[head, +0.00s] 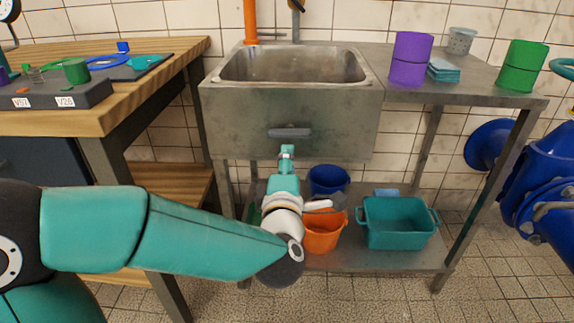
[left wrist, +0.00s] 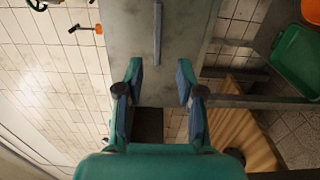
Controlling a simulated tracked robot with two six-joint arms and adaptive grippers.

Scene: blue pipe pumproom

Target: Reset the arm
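My left arm comes in from the left of the head view, with its teal gripper (head: 287,150) pointing away from me toward the front of the metal sink (head: 240,120). The gripper is just below a dark grey handle (head: 290,132) on that front. In the left wrist view the two fingers (left wrist: 159,82) stand apart with nothing between them. The handle (left wrist: 157,32) lies beyond the fingertips, apart from them. My right gripper shows in neither view.
Below the sink a shelf holds an orange bucket (head: 322,232), a blue bucket (head: 328,180) and a teal tub (head: 397,222). A wooden workbench (head: 130,95) stands left. Purple (head: 411,58) and green (head: 522,65) cylinders stand on the counter. Blue pipework (head: 545,180) is at right.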

